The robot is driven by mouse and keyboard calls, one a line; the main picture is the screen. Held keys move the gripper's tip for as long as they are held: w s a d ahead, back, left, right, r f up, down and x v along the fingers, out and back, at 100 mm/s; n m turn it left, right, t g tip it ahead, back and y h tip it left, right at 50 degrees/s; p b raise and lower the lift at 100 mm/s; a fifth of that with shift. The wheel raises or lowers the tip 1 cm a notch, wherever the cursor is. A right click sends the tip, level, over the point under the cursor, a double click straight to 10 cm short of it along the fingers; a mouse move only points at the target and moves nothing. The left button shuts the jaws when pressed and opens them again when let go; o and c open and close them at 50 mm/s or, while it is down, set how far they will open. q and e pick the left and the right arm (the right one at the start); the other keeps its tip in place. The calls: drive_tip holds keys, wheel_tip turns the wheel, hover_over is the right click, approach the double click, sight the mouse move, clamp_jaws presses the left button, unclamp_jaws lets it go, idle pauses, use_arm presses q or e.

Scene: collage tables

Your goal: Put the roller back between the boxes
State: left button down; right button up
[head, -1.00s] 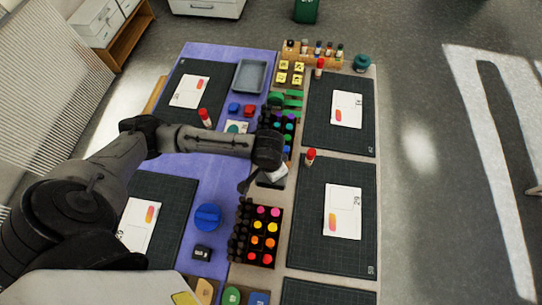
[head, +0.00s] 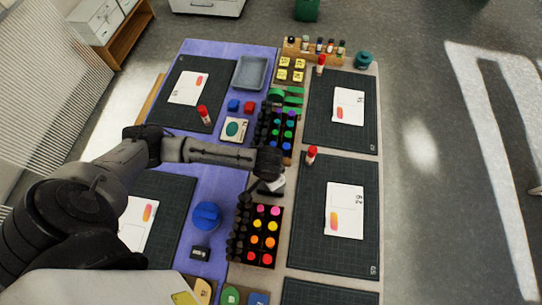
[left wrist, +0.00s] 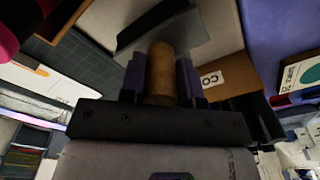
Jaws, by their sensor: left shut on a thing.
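My left gripper (left wrist: 160,85) is shut on the roller's wooden handle (left wrist: 159,70) in the left wrist view. The roller's dark, wide head (left wrist: 160,27) lies beyond the fingertips. In the head view the gripper is over the gap between two boxes, and the arm and wrist largely hide the roller. The near box (head: 277,228) holds pink, yellow, orange and red capped pieces beside black ones. The far box (head: 290,151) holds purple, blue and green ones. Whether the roller touches the table is unclear. My right gripper is not in view.
Dark cutting mats (head: 311,240) with cards flank the middle strip. A red-capped glue stick (head: 311,156) stands right of the gap. A grey tray (head: 250,73) is farther back.

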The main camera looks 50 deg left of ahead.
use_arm(q)
drive_tip(key=shift+w, duration=0.1)
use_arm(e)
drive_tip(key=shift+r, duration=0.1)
use_arm(q)
drive_tip(key=shift+a+f, duration=0.2)
drive_tip(key=shift+f, duration=0.45)
drive_tip(key=c, duration=1.2)
unclamp_jaws()
drive_tip(key=shift+o, duration=0.8)
drive_tip(key=shift+s+d+f, duration=0.1)
drive_tip(key=shift+s+d, duration=0.05)
drive_tip(key=shift+s, duration=0.05)
drive_tip(key=shift+o, duration=1.1)
drive_tip(key=shift+w, duration=0.1)
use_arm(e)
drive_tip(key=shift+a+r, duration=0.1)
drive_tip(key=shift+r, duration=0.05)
use_arm(q)
drive_tip(key=shift+r, duration=0.2)
drive_tip(key=shift+r, duration=0.1)
